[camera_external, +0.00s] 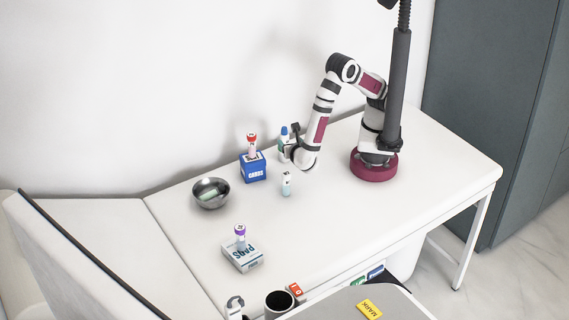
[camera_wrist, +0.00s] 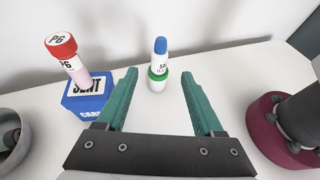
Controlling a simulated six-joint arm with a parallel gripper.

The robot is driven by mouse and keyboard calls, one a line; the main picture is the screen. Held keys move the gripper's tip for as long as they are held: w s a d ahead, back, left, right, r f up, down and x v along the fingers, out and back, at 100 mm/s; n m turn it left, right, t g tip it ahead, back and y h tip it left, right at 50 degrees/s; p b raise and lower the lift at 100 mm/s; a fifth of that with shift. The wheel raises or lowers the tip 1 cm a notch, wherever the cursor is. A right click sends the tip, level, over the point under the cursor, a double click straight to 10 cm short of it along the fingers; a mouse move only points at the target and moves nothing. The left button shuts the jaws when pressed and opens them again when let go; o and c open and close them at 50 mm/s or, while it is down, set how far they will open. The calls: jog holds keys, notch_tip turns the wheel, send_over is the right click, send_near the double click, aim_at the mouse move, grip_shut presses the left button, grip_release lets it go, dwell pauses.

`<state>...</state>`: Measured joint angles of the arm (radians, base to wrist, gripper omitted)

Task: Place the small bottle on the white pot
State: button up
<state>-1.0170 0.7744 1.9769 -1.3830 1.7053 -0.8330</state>
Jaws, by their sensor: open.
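A small white bottle with a blue cap (camera_wrist: 160,60) stands upright on a white pot with a green lid (camera_wrist: 157,84) in the wrist view. In the external view the blue cap (camera_external: 284,131) shows beside the end of my arm, and the pot is mostly hidden there. My gripper (camera_wrist: 160,74) is open, with its two green fingers reaching toward the pot on either side in the picture. I see no finger touching the bottle or pot. A small pale bottle (camera_external: 286,184) stands on the table in front of the arm in the external view.
A red-capped tube (camera_external: 251,146) stands on a blue box (camera_external: 253,170), left of the arm. A metal bowl (camera_external: 210,193) is farther left. A purple-capped tube (camera_external: 240,232) stands on a white box (camera_external: 242,257). The right part of the white table (camera_external: 400,215) is clear.

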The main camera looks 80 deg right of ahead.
jog(key=s+d+r+m+g+y, duration=0.8)
jog(key=d+m, duration=0.3)
jog(key=m, duration=0.5)
jog(key=s+a+r+m+t+y, duration=0.1)
jog(key=s+m+y, duration=0.5)
jog(key=m, duration=0.6)
jog(key=shift+s+a+r+t, duration=0.2)
jog(key=shift+a+r+t, duration=0.2)
jog(key=shift+a+t, duration=0.35)
